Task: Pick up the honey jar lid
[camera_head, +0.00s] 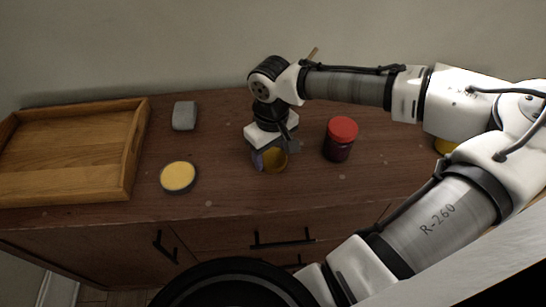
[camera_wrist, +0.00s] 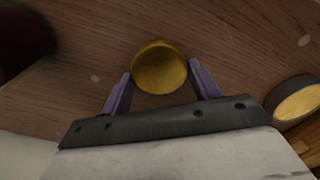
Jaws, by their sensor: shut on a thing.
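The honey jar lid, a round gold disc (camera_wrist: 160,68), sits between the two purple fingers of my gripper (camera_wrist: 160,72) in the wrist view. In the head view the same gold lid (camera_head: 276,161) shows at the fingertips of my gripper (camera_head: 269,160), near the middle of the dresser top. My gripper points down and is shut on the lid. I cannot tell whether the lid touches the wood or whether anything is under it, since the gripper hides part of it.
A wooden tray (camera_head: 128,180) stands at left on the dresser top (camera_head: 225,195). A grey block (camera_head: 184,115) and a dark-rimmed tin with a yellow top (camera_head: 178,176) lie right of it. A red-lidded jar (camera_head: 340,139) stands close right of my gripper. A yellow thing (camera_head: 445,145) is partly hidden behind my arm.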

